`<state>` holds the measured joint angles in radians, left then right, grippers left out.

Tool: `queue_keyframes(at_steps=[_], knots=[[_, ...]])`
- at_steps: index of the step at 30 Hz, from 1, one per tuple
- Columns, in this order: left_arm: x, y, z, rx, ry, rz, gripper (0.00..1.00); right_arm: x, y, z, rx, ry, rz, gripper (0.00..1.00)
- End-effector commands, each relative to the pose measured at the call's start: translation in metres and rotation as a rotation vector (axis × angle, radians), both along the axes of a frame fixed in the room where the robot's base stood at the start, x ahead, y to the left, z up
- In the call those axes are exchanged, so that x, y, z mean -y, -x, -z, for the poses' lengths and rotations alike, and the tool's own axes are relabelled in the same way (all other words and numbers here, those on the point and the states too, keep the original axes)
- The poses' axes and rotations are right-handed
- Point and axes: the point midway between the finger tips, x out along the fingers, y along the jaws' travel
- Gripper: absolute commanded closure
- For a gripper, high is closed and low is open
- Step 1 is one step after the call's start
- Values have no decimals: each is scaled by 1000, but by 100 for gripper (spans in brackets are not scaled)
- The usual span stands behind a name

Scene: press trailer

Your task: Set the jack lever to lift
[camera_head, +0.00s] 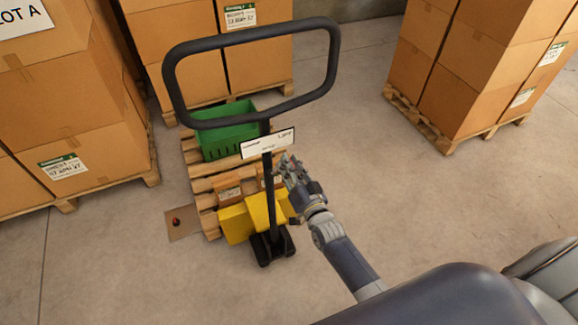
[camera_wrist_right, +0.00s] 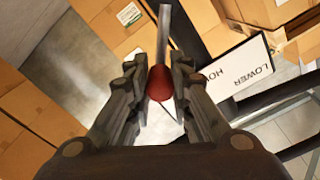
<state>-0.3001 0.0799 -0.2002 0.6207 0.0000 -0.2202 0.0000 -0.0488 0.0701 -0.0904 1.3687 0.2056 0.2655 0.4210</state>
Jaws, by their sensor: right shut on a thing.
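The pallet jack stands in front of me with its dark loop handle (camera_head: 165,75) raised on a dark post. A white label plate (camera_head: 267,143) is fixed across the post; in the right wrist view the plate (camera_wrist_right: 240,68) reads "LOWER" and part of another word. The jack lever is a grey rod with a red knob (camera_wrist_right: 160,84). My right gripper (camera_head: 287,170) is right of the post, just below the plate. Its fingers (camera_wrist_right: 160,90) are shut on the red knob, one on each side. The lever's setting cannot be told. My left gripper is out of view.
A wooden pallet (camera_head: 196,172) behind the jack carries a green crate (camera_head: 228,139) and small boxes. The yellow jack body (camera_head: 236,224) is low in front. Stacked cartons (camera_head: 85,95) stand left, behind and right (camera_head: 460,85). Open floor (camera_head: 420,215) lies to the right.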

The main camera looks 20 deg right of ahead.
Motion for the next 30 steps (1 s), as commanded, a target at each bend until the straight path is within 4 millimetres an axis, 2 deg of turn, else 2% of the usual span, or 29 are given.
queue_keyframes(at_steps=[6,7,9,10,22,26,30], knots=[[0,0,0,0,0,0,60,1,0,1,-3,-3,1,100],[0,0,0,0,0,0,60,1,0,1,-3,-2,1,78],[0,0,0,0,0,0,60,1,0,1,-3,-2,1,63],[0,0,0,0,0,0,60,1,0,1,-3,-2,1,59],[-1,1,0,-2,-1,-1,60,0,5,1,-2,-1,0,59],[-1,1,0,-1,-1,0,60,1,21,2,-4,-1,1,59],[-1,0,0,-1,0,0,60,2,49,3,-6,-1,0,59]])
